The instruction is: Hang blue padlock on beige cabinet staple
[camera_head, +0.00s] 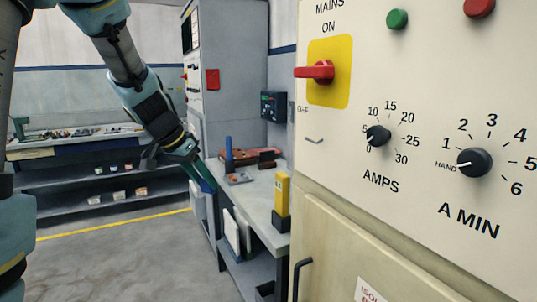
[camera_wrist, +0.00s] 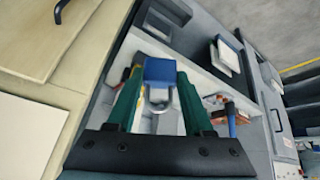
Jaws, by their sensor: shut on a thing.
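My gripper (camera_wrist: 158,78) is shut on the blue padlock (camera_wrist: 160,70), its green fingers on either side of the blue body. The grey shackle (camera_wrist: 158,103) shows between the fingers in the wrist view, on the palm side of the body.
The cabinet's black handle (camera_head: 300,278) sticks out at its left edge. A grey bench (camera_head: 255,195) holds a yellow device (camera_head: 282,194) and tools, close to my gripper. A red switch lever (camera_head: 315,71) juts from the cabinet. The floor (camera_head: 130,260) at left is clear.

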